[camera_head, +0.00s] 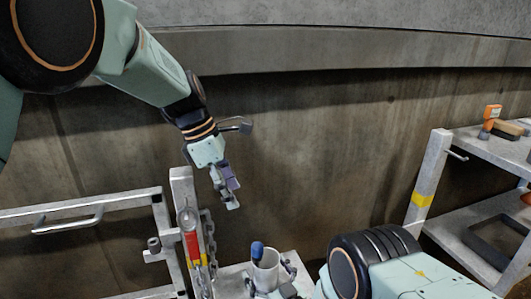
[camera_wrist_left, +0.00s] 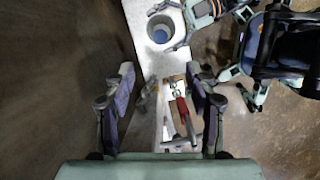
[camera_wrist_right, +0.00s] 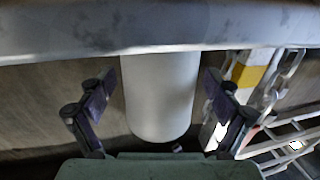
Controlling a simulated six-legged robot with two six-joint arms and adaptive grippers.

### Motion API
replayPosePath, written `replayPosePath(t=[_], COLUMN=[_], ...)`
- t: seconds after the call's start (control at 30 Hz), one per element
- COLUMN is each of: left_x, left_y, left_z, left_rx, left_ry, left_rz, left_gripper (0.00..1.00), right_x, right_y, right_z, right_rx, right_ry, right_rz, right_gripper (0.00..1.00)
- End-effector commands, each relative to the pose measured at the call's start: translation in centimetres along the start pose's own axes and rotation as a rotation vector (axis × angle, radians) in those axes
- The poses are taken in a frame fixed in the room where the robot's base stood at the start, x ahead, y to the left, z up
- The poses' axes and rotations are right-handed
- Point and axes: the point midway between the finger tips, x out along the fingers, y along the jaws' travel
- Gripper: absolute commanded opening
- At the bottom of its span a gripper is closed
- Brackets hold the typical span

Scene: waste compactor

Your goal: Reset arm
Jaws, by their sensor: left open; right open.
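My left gripper (camera_head: 229,188) hangs from the raised left arm in front of the concrete wall, fingers pointing down. In the left wrist view its fingers (camera_wrist_left: 160,85) are spread, with nothing between them up close. My right gripper (camera_head: 272,278) is low in the head view beside a pale cup (camera_head: 265,272), partly hidden by the cup and the arm. In the right wrist view its open fingers (camera_wrist_right: 160,84) stand on either side of the white cup (camera_wrist_right: 160,100); contact cannot be told.
A metal rail frame (camera_head: 90,205) stands at left, with a red-handled lever (camera_head: 192,245) and a chain (camera_head: 208,235) on its post, below my left gripper. A shelf (camera_head: 475,145) at right holds an orange tool (camera_head: 490,118).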

Motion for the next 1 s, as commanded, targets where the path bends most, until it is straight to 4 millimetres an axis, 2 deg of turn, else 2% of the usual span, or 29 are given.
replayPosePath(t=[0.03,0.2,0.57,0.67,0.83,0.9,1.0], left_x=[0.8,1.9,2.0,1.7,-0.4,-1.1,-0.9], left_y=[-0.1,-0.1,-0.1,0.0,0.0,0.0,-0.1], left_z=[-0.1,0.0,0.0,0.0,0.0,0.0,0.0], left_rx=[0.0,-0.001,-0.001,-0.001,0.001,-0.001,-0.001], left_ry=[0.002,0.0,0.0,0.0,0.0,0.0,0.0], left_rz=[-0.005,-0.003,-0.002,-0.001,0.002,-0.001,-0.002], left_gripper=[0.55,0.55,0.55,0.55,0.55,0.55,0.55], right_x=[-0.1,-0.1,-0.1,-0.1,-0.1,-0.9,-2.5], right_y=[0.0,0.0,0.0,0.0,0.0,0.1,0.1], right_z=[0.1,0.1,0.1,0.1,0.1,0.1,0.2], right_rx=[0.0,0.0,0.0,0.0,0.0,0.0,0.0], right_ry=[-0.002,-0.001,-0.001,-0.001,-0.001,-0.004,-0.004], right_rz=[0.0,0.0,0.0,0.0,0.0,0.001,0.001], right_gripper=[0.9,0.9,0.9,0.9,0.9,0.9,0.9])
